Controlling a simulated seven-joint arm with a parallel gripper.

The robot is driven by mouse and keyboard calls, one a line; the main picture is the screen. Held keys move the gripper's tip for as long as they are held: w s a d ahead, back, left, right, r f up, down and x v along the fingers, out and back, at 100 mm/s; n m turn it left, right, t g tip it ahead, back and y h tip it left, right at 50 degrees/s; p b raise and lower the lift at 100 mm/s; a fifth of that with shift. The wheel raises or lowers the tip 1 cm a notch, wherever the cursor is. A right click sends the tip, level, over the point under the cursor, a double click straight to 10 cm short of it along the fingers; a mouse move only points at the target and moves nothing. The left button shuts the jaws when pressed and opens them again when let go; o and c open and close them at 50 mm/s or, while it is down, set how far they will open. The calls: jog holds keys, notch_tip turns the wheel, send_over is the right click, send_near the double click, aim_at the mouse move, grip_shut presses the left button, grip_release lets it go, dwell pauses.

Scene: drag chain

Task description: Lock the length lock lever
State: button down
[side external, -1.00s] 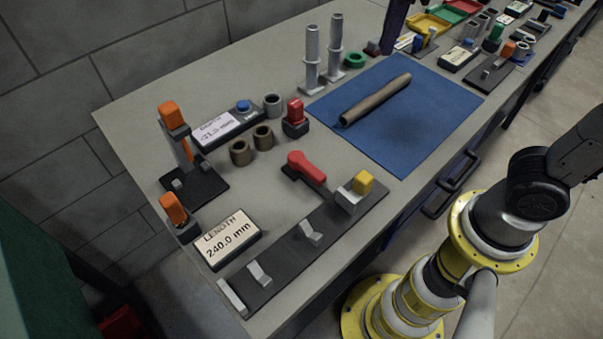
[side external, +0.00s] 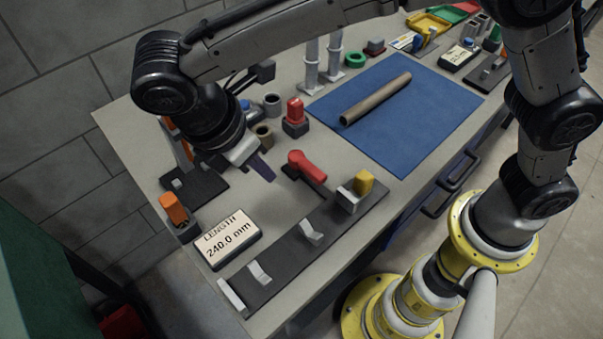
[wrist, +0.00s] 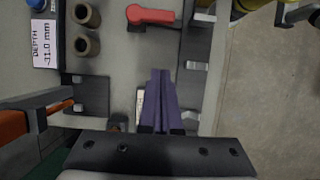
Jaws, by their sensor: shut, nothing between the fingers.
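The red lever (side external: 306,165) sits on a dark base beside the length rail (side external: 283,262), with its rounded end toward the left. In the wrist view the red lever (wrist: 150,15) lies at the top. My gripper (side external: 265,173) has purple fingers, pointing down over the bench just left of the lever and apart from it. In the wrist view my gripper (wrist: 160,74) is shut and empty, with its tips below the lever. The length display (side external: 228,240) reads 240.0 mm; my fingers partly hide it in the wrist view.
A yellow-topped block (side external: 363,183) and white stops (side external: 312,232) stand on the rail. A red-topped block (side external: 295,112) stands behind the lever. An orange-topped block (side external: 174,208) is at left. A blue mat (side external: 415,125) holds a brown tube.

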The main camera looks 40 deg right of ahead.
aim_at(319, 173)
jog(key=x, duration=0.9)
jog(key=shift+d+f, duration=0.1)
jog(key=d, duration=0.3)
jog(key=shift+f, duration=0.4)
jog(key=shift+d, duration=0.65)
jog(key=shift+s+d+n+t, duration=0.3)
jog(key=shift+d+n, duration=0.1)
jog(key=shift+n, duration=0.5)
jog(key=shift+s+d+n+t, duration=0.1)
jog(key=shift+d+n+t, duration=0.3)
jog(key=shift+n, duration=0.3)
jog(key=n, duration=0.1)
jog(key=d+n, duration=0.1)
jog(key=shift+s+d+n+t+y, duration=0.15)
jog(key=shift+d+n+t+y, duration=0.15)
jog(key=shift+t, duration=0.1)
jog(key=d+n, duration=0.1)
jog(key=n+t, duration=0.1)
jog(key=n, duration=0.1)
jog(key=d+n+y, duration=0.1)
jog(key=n, duration=0.1)
jog(key=shift+w+d, duration=0.25)
jog(key=shift+d, duration=0.1)
jog(key=shift+w+d, duration=0.15)
